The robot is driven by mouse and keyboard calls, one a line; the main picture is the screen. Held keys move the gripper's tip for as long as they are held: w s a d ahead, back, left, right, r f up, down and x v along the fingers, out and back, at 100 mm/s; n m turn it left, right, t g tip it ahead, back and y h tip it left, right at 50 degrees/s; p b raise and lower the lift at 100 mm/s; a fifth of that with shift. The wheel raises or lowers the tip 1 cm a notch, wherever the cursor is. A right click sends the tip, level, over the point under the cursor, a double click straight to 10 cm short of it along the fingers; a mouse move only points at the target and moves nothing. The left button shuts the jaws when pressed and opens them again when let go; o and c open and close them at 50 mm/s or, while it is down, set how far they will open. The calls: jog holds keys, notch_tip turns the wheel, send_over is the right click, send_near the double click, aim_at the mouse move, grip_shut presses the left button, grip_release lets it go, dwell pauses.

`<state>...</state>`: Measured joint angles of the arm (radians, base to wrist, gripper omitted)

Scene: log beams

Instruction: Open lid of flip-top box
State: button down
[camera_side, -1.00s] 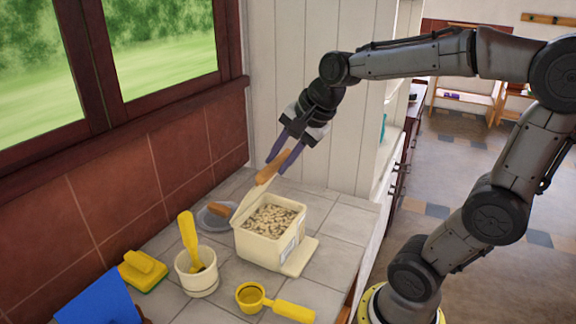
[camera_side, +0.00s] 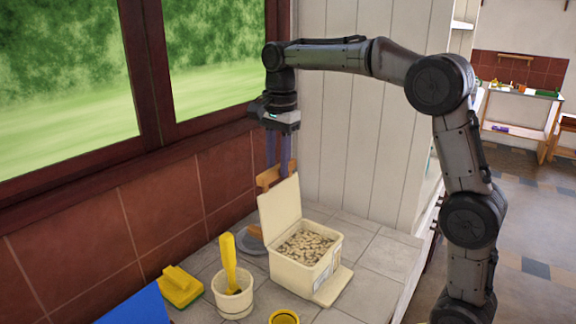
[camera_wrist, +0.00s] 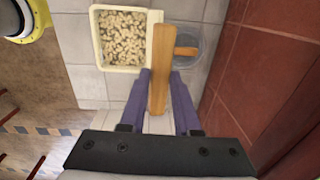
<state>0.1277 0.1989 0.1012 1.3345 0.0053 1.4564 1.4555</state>
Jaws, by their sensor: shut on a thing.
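The cream flip-top box (camera_side: 297,273) stands on the tiled counter, full of pale pellet-like pieces. Its lid (camera_side: 280,207) is raised, standing nearly upright at the box's left edge. My gripper (camera_side: 279,166) is above and behind the lid, with purple fingers shut on a brown wooden bar (camera_side: 267,178). The bar is beside the lid's top edge; I cannot tell whether they touch. In the wrist view, the bar (camera_wrist: 161,66) lies between the fingers and alongside the open box (camera_wrist: 97,40). The lid there is seen nearly edge-on.
A grey dish (camera_side: 249,244) with a brown handled thing is behind the box. A white cup (camera_side: 234,304) with a yellow scoop, a yellow brush (camera_side: 180,288) and a blue object (camera_side: 132,308) are left. The tiled wall is close behind.

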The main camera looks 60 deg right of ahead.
jog(key=shift+w+f, duration=0.3)
jog(key=shift+w, duration=0.2)
jog(key=shift+f, duration=0.1)
jog(key=c, duration=0.7)
grip_release()
jog(key=shift+r, duration=0.2)
jog(key=shift+s+r, duration=0.2)
jog(key=shift+r, duration=3.2)
jog(key=shift+s+r, duration=0.15)
jog(key=shift+r, duration=3.25)
